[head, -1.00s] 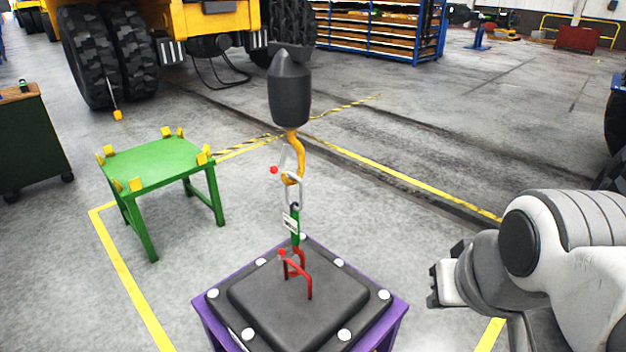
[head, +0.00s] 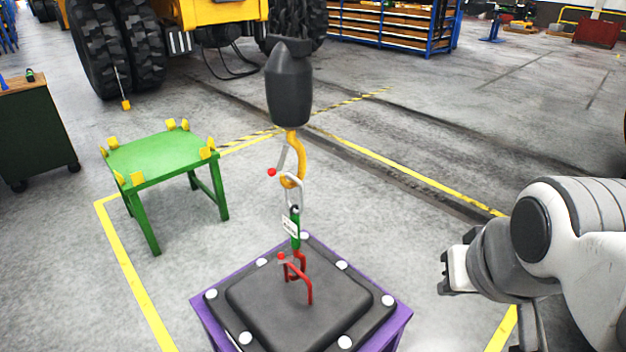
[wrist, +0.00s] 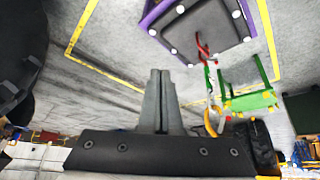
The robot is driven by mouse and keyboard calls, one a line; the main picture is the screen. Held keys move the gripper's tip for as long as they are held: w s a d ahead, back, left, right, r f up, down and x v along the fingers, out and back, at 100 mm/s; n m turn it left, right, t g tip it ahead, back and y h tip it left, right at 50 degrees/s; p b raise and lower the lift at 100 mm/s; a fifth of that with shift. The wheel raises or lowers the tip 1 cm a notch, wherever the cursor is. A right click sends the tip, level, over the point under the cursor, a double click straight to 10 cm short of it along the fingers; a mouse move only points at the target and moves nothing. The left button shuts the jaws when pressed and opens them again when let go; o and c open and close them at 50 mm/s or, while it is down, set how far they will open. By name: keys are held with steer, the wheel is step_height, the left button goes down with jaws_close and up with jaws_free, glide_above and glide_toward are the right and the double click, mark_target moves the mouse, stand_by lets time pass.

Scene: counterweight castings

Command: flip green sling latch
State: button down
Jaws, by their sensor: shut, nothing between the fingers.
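A green sling (head: 295,232) with a white tag hangs upright by a grey link from a yellow hook (head: 298,160) under a dark hoist block (head: 288,90). A grey latch with a red tip (head: 272,172) sits at the yellow hook. A red hook with a red-tipped latch (head: 282,257) at the sling's lower end meets the red handle (head: 307,280) of a dark casting (head: 255,300). My gripper (head: 446,272) is to the right of the sling, well apart from it. In the wrist view my gripper's fingers (wrist: 160,75) are together and empty.
The casting rests on a purple stand (head: 207,325) with several white knobs around it. A green table (head: 165,160) with yellow corner blocks stands at the left. A dark green cabinet (head: 35,135) is at the far left.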

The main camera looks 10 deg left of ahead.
steer(key=w+a+f+n+t+b, duration=0.1)
steer(key=w+f+n+t, duration=0.15)
steer(key=w, duration=1.15)
steer(key=w+a+f+n+t+b, duration=0.1)
steer(key=w+f+t, duration=0.15)
steer(key=w, duration=1.05)
steer(key=w+a+f+n+g+y+b, duration=0.1)
steer(key=w+a+f+n+y, duration=0.1)
steer(key=w+a+f+y, duration=0.4)
steer(key=s+a+f+n+g+y+b, duration=0.1)
steer(key=a+f+n+g+y, duration=0.1)
steer(key=a+f, duration=1)
step_height(320, 180, down, 3)
steer(key=shift+s+r+n+g+y, duration=0.1)
steer(key=shift+s+n+g+y, duration=0.2)
steer(key=shift+g+y, duration=0.6)
steer(key=shift+w, duration=0.1)
